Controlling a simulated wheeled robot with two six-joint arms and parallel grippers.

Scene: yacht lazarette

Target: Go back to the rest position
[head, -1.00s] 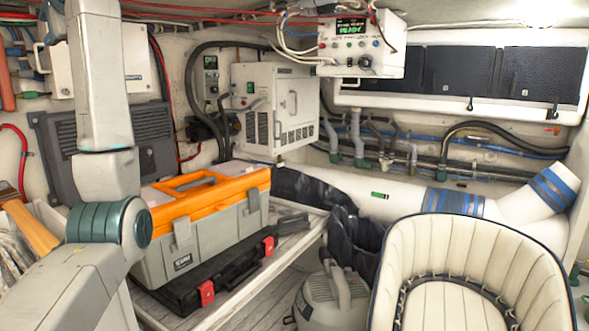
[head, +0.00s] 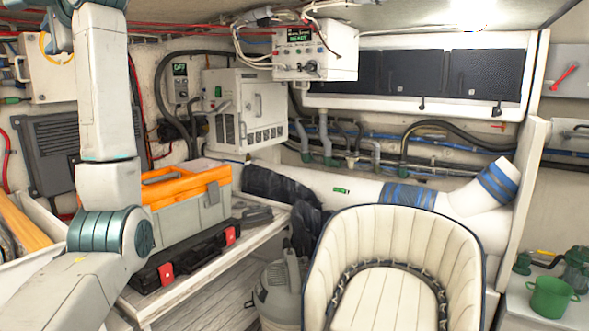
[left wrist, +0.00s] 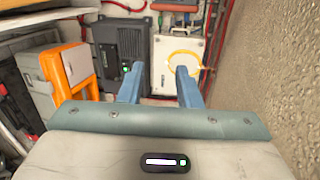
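My left arm (head: 105,150) rises along the left side of the head view and leaves it at the top. Its gripper tips do not show there. In the left wrist view my left gripper (left wrist: 158,84) has its two blue fingers apart with nothing between them. Beyond the fingers are a white wall box (left wrist: 170,80) with a yellow loop on it and a dark grey ribbed panel (left wrist: 122,50). My right gripper is not in view.
An orange-topped grey toolbox (head: 196,205) and a black case (head: 175,265) sit on the bench, partly behind my left arm. A cream padded seat (head: 400,250) fills the front centre.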

